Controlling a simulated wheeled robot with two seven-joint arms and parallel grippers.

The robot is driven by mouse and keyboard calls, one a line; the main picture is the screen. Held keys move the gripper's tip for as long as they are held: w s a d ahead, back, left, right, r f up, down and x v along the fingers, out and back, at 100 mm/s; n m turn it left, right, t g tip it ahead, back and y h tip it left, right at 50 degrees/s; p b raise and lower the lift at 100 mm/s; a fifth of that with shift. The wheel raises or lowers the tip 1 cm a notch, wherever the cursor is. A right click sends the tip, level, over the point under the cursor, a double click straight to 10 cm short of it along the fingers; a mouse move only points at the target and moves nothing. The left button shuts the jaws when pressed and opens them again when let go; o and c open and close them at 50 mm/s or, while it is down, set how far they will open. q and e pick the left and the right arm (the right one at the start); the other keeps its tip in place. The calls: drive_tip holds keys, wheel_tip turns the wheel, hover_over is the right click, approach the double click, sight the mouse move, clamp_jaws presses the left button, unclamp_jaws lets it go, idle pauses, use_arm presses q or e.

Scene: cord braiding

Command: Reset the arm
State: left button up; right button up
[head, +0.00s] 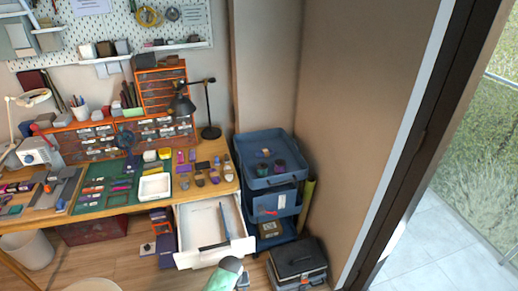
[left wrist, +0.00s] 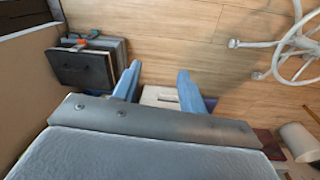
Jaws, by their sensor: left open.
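My left gripper (left wrist: 159,70) shows in the left wrist view as two blue fingers pointing away from the camera. The fingers are apart, with wooden floor visible between their tips and nothing held. A small pale thing lies behind them lower down, partly hidden by the gripper's grey body. In the head view a pale and green rounded part at the bottom centre may be part of my arm; no fingers can be made out there. My right gripper is in neither view.
The desk's white drawer (head: 185,258) stands open in the head view. A blue cart (head: 270,183) and a dark toolbox (head: 297,258) stand right of it. The toolbox (left wrist: 85,68) also shows in the wrist view, with white chair legs (left wrist: 290,45) opposite. Floor between them is clear.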

use_arm(q)
drive_tip(key=s+a+f+m+b, duration=0.2)
drive_tip(key=s+a+f, duration=0.3)
drive_tip(key=s+f, duration=0.8)
drive_tip(key=s+a+f+m+t+b, duration=0.1)
drive_tip(key=s+a+f+b, duration=0.4)
drive_tip(key=s+f, duration=0.9)
drive_tip(key=s, duration=0.6)
drive_tip(key=shift+a+m, duration=0.35)
drive_tip(key=shift+m, duration=0.05)
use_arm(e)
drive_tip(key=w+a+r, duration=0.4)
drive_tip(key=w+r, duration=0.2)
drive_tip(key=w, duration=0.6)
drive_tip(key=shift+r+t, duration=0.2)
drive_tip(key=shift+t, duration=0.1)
use_arm(q)
drive_tip(key=shift+w, duration=0.1)
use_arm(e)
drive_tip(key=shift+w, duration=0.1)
